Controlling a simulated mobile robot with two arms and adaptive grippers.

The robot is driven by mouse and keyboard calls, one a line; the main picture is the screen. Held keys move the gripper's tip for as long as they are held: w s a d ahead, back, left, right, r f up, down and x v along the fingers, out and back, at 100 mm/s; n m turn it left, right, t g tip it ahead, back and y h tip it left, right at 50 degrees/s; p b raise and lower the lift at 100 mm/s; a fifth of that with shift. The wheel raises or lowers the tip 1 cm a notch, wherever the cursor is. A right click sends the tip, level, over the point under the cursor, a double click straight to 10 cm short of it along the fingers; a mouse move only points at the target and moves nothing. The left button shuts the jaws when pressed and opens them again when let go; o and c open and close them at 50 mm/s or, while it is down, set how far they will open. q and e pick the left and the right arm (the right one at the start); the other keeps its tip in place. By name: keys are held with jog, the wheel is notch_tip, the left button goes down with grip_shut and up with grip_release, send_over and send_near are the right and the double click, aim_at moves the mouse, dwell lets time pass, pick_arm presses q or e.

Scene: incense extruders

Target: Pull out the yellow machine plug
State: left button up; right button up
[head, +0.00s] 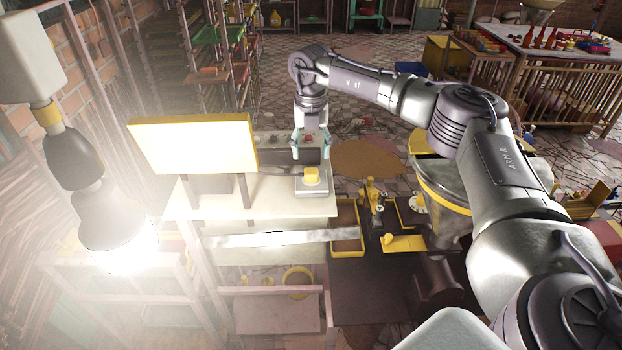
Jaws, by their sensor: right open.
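The yellow machine plug (311,176) sits on a small grey box at the right end of a pale worktop. My right gripper (311,154) points down just above the plug. Its two teal fingers are spread apart, one to each side, with nothing seen between them. From this angle I cannot tell whether the fingertips reach down to the plug's level. My left gripper is not seen.
A glowing lamp (118,235) hangs at the left. A yellow-edged panel (192,146) stands on the pale worktop (268,204), left of the plug. Behind the plug is a grey control panel with knobs. A large yellow-rimmed drum (440,183) stands at the right.

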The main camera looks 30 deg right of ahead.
aim_at(311, 171)
notch_tip(311, 171, down, 7)
jog(key=b, duration=0.3)
jog(key=shift+r, duration=0.1)
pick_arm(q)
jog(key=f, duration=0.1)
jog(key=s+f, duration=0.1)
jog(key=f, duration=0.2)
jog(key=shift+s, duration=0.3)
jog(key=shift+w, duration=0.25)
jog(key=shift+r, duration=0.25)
pick_arm(e)
jog(key=shift+c, duration=0.3)
grip_shut()
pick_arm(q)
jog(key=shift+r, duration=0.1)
pick_arm(e)
jog(key=shift+r, duration=0.15)
pick_arm(q)
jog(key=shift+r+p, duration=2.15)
jog(key=shift+p, duration=0.25)
pick_arm(e)
jog(key=shift+r, duration=2.9)
